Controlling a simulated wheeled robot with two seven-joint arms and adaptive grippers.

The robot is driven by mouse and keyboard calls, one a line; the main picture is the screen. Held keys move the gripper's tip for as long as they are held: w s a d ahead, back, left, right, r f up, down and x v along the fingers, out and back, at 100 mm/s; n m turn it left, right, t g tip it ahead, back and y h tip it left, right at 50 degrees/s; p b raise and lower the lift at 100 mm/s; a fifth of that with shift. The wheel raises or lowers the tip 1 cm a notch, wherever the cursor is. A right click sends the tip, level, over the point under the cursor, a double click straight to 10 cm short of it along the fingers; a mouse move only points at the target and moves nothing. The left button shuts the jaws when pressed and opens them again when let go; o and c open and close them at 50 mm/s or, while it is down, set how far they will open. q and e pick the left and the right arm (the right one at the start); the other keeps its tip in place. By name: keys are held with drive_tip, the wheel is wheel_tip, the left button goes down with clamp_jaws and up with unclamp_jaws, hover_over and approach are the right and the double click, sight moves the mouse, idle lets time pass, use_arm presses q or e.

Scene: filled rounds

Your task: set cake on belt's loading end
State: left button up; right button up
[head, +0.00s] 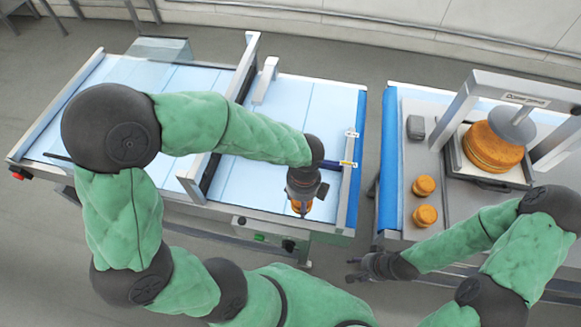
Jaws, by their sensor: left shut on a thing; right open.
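My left gripper (302,197) points down over the right end of the light-blue belt (306,100), near its front edge. It is shut on a small orange-brown cake (300,207), mostly hidden by the fingers. I cannot tell whether the cake touches the belt. Two similar small round cakes, one farther back (425,186) and one nearer (425,216), sit on the table at right. My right gripper (362,268) is open and empty, in front of the gap between the conveyor and that table.
The right table (392,130) carries a press frame (465,95) over a large round cake (487,150), and a small grey block (416,127). A metal arch (244,65) crosses the belt. A marked rail (352,180) edges the belt's right end.

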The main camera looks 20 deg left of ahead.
use_arm(q)
drive_tip(key=w+a+f, duration=0.4)
drive_tip(key=w+a, duration=0.1)
drive_tip(key=a, duration=0.2)
drive_tip(key=b, duration=0.2)
hover_over(279, 190)
drive_tip(key=f, duration=0.4)
drive_tip(key=shift+s+d+f, duration=0.2)
drive_tip(key=shift+d+f, duration=0.05)
drive_tip(key=shift+d, duration=0.15)
drive_tip(key=shift+w+a+f, duration=0.1)
drive_tip(key=shift+a+f, duration=0.1)
drive_tip(key=shift+f, duration=0.1)
drive_tip(key=shift+w+a+f+b, duration=0.1)
drive_tip(key=shift+f+b, duration=0.1)
drive_tip(key=shift+f, duration=0.7)
drive_tip(key=shift+w+a+f+b, duration=0.1)
drive_tip(key=shift+f+b, duration=0.1)
drive_tip(key=shift+f, duration=0.7)
drive_tip(key=shift+f, duration=0.15)
drive_tip(key=o, duration=0.8)
